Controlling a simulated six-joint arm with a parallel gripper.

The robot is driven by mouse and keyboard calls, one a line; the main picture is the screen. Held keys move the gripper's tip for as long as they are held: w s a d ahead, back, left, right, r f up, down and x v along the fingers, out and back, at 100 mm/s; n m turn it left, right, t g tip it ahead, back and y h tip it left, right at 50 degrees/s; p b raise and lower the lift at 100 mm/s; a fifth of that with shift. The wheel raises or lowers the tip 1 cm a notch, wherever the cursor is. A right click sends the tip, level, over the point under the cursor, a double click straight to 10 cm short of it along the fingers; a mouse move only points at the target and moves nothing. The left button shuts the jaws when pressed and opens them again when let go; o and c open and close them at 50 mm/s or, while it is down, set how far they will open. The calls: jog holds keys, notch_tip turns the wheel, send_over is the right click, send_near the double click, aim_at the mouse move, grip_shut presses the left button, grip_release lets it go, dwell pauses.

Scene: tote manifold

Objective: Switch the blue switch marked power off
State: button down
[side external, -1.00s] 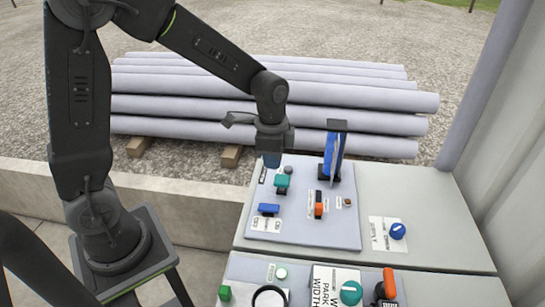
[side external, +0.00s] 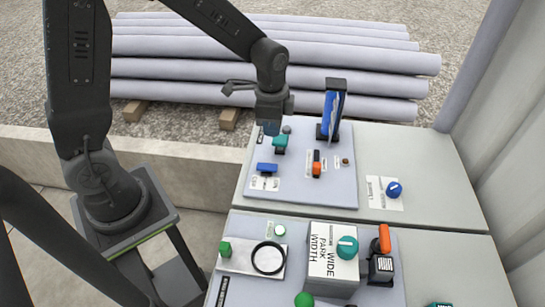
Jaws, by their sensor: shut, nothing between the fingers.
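Several blue controls are in view, and I cannot read a power mark on any. A low blue rocker-like switch (side external: 267,168) sits at the left of the far panel (side external: 300,191), above a small white label. A tall blue lever or handle (side external: 330,112) stands in a black bracket at the panel's back right. A round blue knob (side external: 393,189) sits on a white label to the right. My gripper (side external: 271,128) is shut and empty. It points down at the panel's back left, just behind the teal knob (side external: 280,142); whether it touches anything is unclear.
An orange and black switch (side external: 317,167) sits mid-panel. Grey pipes (side external: 260,74) lie behind.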

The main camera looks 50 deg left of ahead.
aim_at(273, 166)
notch_tip(273, 166, down, 11)
jog(key=shift+f, duration=0.1)
dwell(0.4)
jog(key=shift+d, duration=0.1)
